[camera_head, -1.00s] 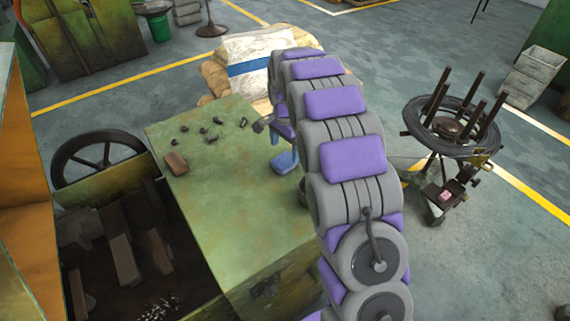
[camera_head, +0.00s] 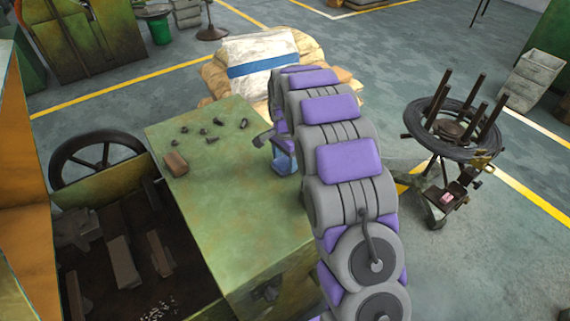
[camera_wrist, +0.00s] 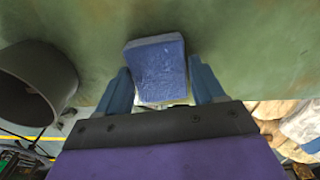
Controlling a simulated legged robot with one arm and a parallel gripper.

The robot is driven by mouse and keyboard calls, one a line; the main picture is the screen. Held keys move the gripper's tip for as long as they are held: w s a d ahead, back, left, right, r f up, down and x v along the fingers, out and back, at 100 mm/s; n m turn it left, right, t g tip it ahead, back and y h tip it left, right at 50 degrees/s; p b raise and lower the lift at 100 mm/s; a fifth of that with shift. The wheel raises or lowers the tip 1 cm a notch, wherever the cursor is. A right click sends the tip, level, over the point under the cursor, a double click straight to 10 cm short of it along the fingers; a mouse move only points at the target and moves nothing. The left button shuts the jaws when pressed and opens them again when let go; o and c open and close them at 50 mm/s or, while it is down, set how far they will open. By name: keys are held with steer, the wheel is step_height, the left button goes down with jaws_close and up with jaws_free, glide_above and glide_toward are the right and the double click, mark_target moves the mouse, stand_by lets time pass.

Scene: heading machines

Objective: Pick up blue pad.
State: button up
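The blue pad (camera_wrist: 157,66) lies on the green machine top (camera_head: 220,220) near its right edge. In the wrist view it sits between the two blue fingers of my gripper (camera_wrist: 160,72), one on each side. The fingers stand apart, with narrow gaps beside the pad, so my gripper is open. In the head view my gripper (camera_head: 283,158) is over the pad's spot and mostly hides it.
Several small dark parts (camera_head: 211,130) and a brown block (camera_head: 175,163) lie left of my gripper. A grey cylinder (camera_wrist: 38,80) is at the wrist view's left. Sacks (camera_head: 262,68) stand behind; a wire-coil stand (camera_head: 450,135) is at right.

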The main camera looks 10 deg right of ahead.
mark_target(285, 160)
steer(key=c, duration=0.6)
steer(key=shift+r, duration=0.15)
step_height(285, 160, up, 3)
steer(key=shift+r+p, duration=0.2)
steer(key=shift+p, duration=0.35)
steer(key=s+a, duration=0.2)
steer(key=s, duration=0.2)
steer(key=s+a+r+p, duration=0.1)
steer(key=s+a, duration=0.1)
steer(key=s, duration=0.3)
steer(key=s+a+p, duration=0.1)
steer(key=s+a, duration=0.2)
steer(key=s, duration=0.2)
steer(key=shift+s+r, duration=0.15)
steer(key=shift+s, duration=0.05)
steer(key=o, duration=0.5)
steer(key=shift+c, duration=0.2)
steer(key=c, duration=0.4)
